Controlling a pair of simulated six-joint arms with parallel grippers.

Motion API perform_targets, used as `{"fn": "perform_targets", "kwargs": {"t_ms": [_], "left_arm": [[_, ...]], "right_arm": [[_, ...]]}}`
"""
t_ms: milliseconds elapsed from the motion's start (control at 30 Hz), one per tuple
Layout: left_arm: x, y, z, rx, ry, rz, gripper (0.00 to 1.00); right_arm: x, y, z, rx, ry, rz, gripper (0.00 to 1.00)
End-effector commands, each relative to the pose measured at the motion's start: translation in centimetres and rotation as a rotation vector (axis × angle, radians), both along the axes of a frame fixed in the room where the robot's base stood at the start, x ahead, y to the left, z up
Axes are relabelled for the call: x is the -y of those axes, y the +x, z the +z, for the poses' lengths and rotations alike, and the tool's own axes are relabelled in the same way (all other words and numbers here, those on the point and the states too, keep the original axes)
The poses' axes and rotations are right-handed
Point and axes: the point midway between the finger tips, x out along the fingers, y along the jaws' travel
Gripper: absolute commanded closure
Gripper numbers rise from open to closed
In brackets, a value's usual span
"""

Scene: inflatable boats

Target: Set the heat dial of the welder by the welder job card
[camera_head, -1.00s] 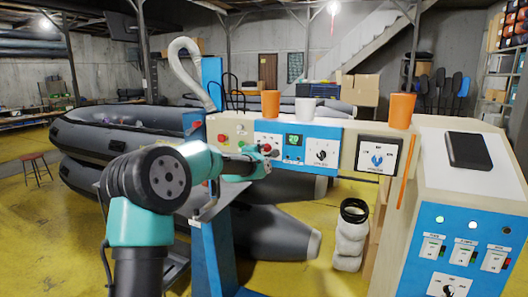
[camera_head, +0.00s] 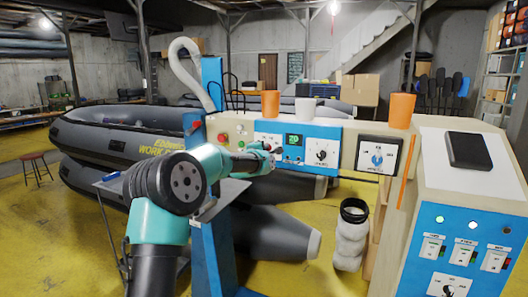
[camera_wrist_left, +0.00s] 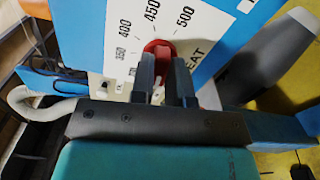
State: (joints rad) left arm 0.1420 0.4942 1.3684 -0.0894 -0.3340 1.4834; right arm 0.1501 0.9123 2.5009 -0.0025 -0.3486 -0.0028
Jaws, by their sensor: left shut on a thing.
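The welder (camera_head: 325,125) is a long cream and blue panel across the middle of the head view. Its red heat dial (camera_wrist_left: 160,46) shows in the left wrist view, on a white scale (camera_wrist_left: 210,25) with marks up to 500 and part of the word HEAT. My left gripper (camera_wrist_left: 166,75) is shut on this dial; the fingers cover part of it, so its exact setting is hard to read. In the head view my left gripper (camera_head: 268,150) hides the dial. A small green display (camera_head: 294,140) is too small to read. I cannot make out the job card. My right gripper is not in view.
Orange cups (camera_head: 270,103) and a white cup (camera_head: 305,108) stand along the panel's top. A second black knob (camera_head: 321,154) and a framed blue dial (camera_head: 377,158) lie right of the display. A control cabinet (camera_head: 455,180) stands at the right. Grey inflatable boats (camera_head: 120,135) lie behind my arm.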

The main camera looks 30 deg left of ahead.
Motion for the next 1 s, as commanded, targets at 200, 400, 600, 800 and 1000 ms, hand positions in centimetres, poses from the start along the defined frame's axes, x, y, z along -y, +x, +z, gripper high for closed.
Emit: {"fn": "perform_targets", "kwargs": {"t_ms": [200,400,600,800,1000], "left_arm": [[0.0,-0.01,0.0,0.0,0.0,0.0,1.0],[0.0,-0.01,0.0,-0.001,0.011,0.0,1.0],[0.0,-0.01,-0.02,-0.007,0.061,0.0,1.0],[0.01,-0.01,-0.04,-0.02,0.167,0.0,1.0],[0.01,-0.01,-0.08,-0.039,0.326,0.0,1.0]], "right_arm": [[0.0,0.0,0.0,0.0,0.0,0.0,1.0],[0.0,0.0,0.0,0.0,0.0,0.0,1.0],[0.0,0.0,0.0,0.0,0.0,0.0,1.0],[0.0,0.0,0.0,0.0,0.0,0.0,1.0],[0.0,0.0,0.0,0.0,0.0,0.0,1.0]]}}
